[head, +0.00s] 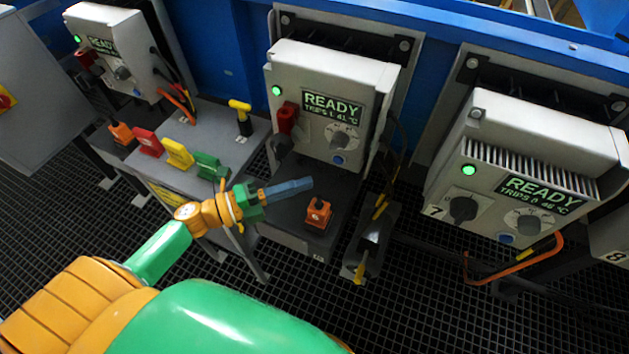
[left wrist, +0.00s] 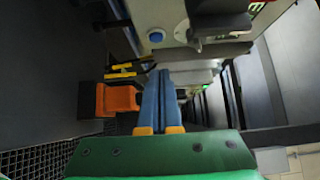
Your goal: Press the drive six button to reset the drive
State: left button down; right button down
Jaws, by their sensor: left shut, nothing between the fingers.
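The middle drive box (head: 300,70), left of the one marked 7, shows a lit green lamp and a display (head: 332,107) reading READY with a trips line. Its number is not legible. Its blue button (head: 338,160) sits low on the front, under a grey dial (head: 339,140). A blue button also shows in the left wrist view (left wrist: 156,37), above the fingertips and apart from them. My left gripper (head: 308,183) is shut and empty, its blue fingers together, below and left of the button. It also shows in the left wrist view (left wrist: 161,73). My right gripper is not in view.
A red switch handle (head: 286,117) sticks out left of the display. An orange block (head: 318,213) stands on the dark shelf below. Red, yellow and green items line the bench at left. Drive 7 (head: 520,150) with an orange cable stands at right.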

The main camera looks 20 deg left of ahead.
pick_arm(q)
jog(key=v, duration=0.5)
jog(key=shift+s+a+b, duration=0.1)
jog(key=shift+a+b, duration=0.2)
jog(key=shift+a, duration=0.05)
jog(key=shift+s+f, duration=0.1)
